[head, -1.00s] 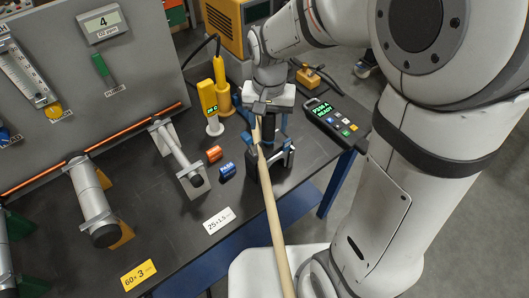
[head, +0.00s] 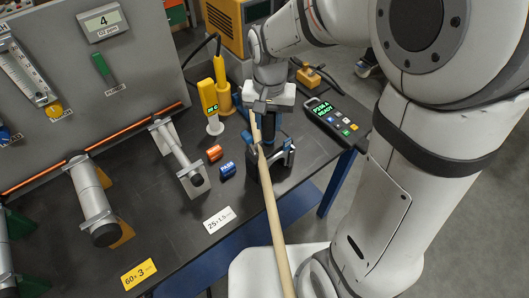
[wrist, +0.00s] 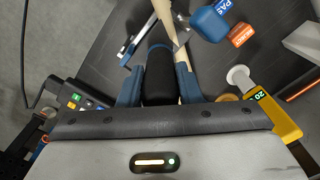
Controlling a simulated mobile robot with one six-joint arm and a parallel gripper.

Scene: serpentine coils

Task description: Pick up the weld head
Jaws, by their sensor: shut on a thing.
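The weld head, as far as I can tell, is the dark upright handle (wrist: 158,78) between my blue fingers in the wrist view. Its lower end goes down toward a dark stand with blue parts (head: 283,155) near the table's right edge. My gripper (head: 268,120) points down over it and is shut on the handle; in the wrist view the gripper (wrist: 158,84) has one finger on each side of it. A beige hose (head: 276,225) runs past the handle and down to the bottom of the head view. The handle's lower end is partly hidden.
Orange (head: 214,152) and blue (head: 227,169) small blocks lie left of the stand. A yellow meter (head: 208,97) stands behind them, and a black keypad pendant (head: 331,115) lies to the right. Clamped tubes (head: 182,160) line the left. The front table area has free room.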

